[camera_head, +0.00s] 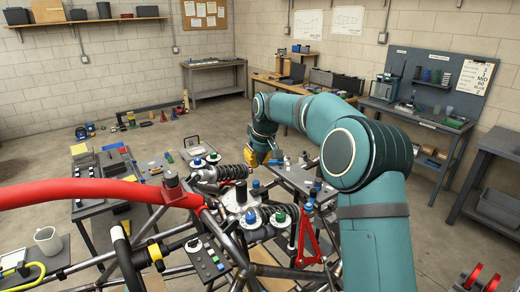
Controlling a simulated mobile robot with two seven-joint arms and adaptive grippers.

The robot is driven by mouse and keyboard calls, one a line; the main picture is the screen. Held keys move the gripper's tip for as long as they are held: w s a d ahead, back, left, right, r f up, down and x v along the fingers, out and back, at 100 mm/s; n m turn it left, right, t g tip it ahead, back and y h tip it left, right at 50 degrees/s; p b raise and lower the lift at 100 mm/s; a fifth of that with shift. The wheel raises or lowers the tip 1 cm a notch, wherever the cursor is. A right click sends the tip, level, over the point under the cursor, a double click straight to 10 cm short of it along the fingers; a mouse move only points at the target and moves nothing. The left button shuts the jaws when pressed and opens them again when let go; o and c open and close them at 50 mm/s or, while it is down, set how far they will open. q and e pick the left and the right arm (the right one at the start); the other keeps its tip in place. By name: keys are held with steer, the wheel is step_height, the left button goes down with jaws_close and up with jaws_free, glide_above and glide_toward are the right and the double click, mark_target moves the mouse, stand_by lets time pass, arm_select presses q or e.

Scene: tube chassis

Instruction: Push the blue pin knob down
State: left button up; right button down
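Several blue knobs stand on the tube chassis (268,262). One blue knob (256,184) stands upright near the middle, below my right gripper. Another blue knob (250,216) sits on a pale fitting just in front of it, and more blue caps (197,162) are at the left damper mount. I cannot tell for sure which one is the pin knob. My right gripper (257,160) hangs down at the end of the teal arm, above and behind the middle of the chassis. Its fingers are small and dark, and their opening is unclear. My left gripper is not in view.
A red tube (85,190) crosses the left side. Spring dampers (226,172) and a green-capped fitting (279,217) crowd the chassis middle. A small table (300,178) with parts stands behind. A mug (48,241) is at the left. The floor beyond is mostly free.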

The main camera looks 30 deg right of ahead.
mark_target(256, 181)
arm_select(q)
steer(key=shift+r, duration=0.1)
arm_select(e)
steer(key=shift+s+x, duration=0.2)
steer(key=shift+x, duration=0.7)
steer(key=shift+s+x, duration=0.15)
steer(key=shift+x, duration=0.7)
steer(key=shift+s+x, duration=0.2)
steer(key=shift+x, duration=0.7)
steer(key=shift+f, duration=0.15)
